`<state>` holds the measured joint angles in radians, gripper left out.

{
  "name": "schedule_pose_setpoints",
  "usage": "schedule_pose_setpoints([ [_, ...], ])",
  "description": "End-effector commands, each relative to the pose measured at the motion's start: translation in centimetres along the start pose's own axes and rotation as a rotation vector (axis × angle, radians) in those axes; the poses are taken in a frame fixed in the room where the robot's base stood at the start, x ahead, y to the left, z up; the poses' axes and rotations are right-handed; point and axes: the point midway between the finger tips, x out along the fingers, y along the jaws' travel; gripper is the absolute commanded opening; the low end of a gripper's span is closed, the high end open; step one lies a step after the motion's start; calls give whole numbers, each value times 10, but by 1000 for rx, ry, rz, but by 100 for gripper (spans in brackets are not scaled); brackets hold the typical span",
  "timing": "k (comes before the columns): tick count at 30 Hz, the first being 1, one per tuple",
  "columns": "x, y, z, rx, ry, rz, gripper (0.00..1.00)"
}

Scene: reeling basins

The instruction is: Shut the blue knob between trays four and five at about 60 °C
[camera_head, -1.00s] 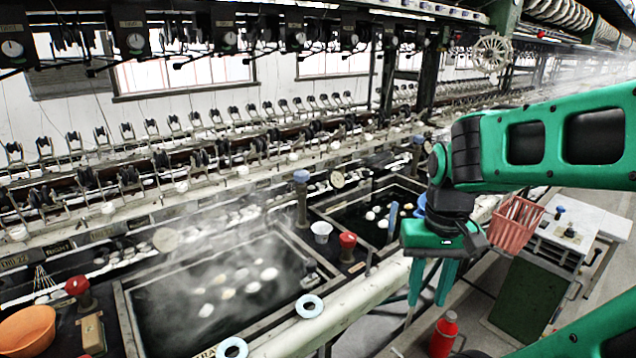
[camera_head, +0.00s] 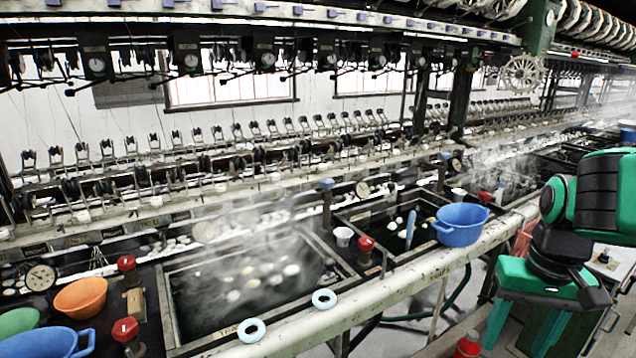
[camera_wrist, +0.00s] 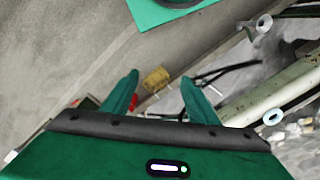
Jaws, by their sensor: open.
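A blue knob (camera_head: 327,184) tops a dark post behind the gap between the steaming tray (camera_head: 166,310) and the tray to its right (camera_head: 345,226). A second blue knob (camera_head: 445,156) stands farther right, behind that second tray's far right corner. Tray numbers are too small to read, so I cannot tell which knob is between four and five. A round dial (camera_head: 362,189) is just right of the first knob; its reading is not legible. My gripper (camera_head: 514,348) is open and empty, pointing down at the lower right, well away from both knobs. Its open fingers also show in the wrist view (camera_wrist: 160,78).
Red knobs (camera_head: 366,244) stand between trays. A blue basin (camera_head: 461,224) sits at the right tray's edge. Pale rings (camera_head: 324,299) lie on the front rail (camera_head: 400,268). Orange (camera_head: 81,297) and blue bowls (camera_head: 46,343) are at left. Steam blurs the tray.

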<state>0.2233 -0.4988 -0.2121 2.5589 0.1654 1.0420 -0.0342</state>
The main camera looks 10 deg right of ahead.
Motion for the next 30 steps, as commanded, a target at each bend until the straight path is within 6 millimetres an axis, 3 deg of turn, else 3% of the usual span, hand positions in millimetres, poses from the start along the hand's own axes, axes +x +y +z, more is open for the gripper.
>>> schedule_pose_setpoints([
  [5,-1,-36,-61,-183,81,-37,53],
  [8,-1,-68,-110,-334,156,-84,53],
  [12,1,-123,-174,-539,272,-168,53],
  [18,4,-205,-251,-789,452,-319,53],
  [24,3,-283,-312,-969,658,-499,53],
  [30,-6,-346,-359,-1060,896,-695,53],
])
